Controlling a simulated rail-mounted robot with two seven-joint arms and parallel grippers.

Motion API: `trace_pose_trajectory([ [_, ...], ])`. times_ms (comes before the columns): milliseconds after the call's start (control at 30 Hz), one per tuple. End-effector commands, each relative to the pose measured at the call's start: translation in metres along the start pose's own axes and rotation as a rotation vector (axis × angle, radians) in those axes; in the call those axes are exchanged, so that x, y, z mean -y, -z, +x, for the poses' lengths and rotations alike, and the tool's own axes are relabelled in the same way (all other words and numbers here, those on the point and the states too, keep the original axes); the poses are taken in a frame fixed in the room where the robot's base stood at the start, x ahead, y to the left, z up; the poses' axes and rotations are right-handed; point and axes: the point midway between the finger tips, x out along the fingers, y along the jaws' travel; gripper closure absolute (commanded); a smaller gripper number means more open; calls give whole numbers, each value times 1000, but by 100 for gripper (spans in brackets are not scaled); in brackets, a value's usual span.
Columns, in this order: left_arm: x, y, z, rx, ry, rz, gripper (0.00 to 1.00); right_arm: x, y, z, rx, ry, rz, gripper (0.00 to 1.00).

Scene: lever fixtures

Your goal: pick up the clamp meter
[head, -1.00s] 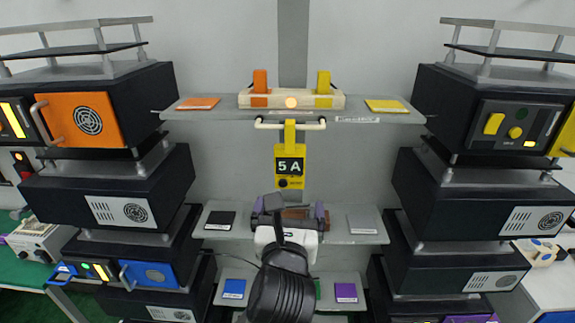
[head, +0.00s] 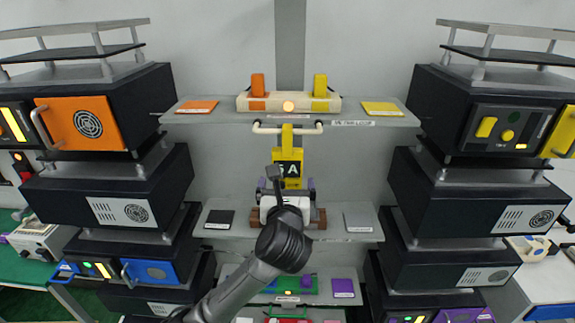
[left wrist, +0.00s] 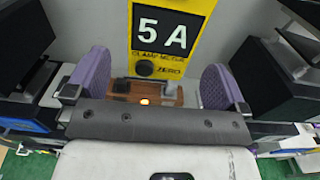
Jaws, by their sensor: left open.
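The yellow clamp meter (head: 288,153) hangs upright below the upper shelf, under a white bar. Its dark display reads 5 A in the left wrist view (left wrist: 168,28), where a dark knob sits below the label. My left gripper (head: 287,188) is in front of the meter's lower part and hides some of it in the head view. In the left wrist view my left gripper (left wrist: 155,82) has its two purple-padded fingers wide apart, with nothing between them. The meter shows beyond and above the fingers. My right gripper is not in view.
The upper shelf (head: 225,117) carries a pale block (head: 288,103) with orange and yellow levers. A brown wooden block (left wrist: 160,93) is on the middle shelf (head: 335,233), behind my gripper. Dark stacked units (head: 105,190) stand left and others (head: 455,200) right.

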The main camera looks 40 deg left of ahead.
Motion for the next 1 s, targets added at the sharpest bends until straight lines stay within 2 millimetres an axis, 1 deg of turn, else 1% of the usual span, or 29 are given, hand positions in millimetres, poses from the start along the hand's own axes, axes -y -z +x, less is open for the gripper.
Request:
trace_pose_trajectory([
  [33,-1,-5,8,0,-4,6,0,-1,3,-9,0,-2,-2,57],
  [100,0,-5,18,1,-4,6,0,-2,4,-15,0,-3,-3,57],
  [300,0,-2,37,1,-2,2,0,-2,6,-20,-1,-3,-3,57],
  [400,0,-1,41,1,-2,1,0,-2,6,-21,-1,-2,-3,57],
  [633,1,0,41,0,-1,0,0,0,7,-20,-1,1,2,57],
  [1000,1,0,41,0,-1,0,35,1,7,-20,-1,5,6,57],
])
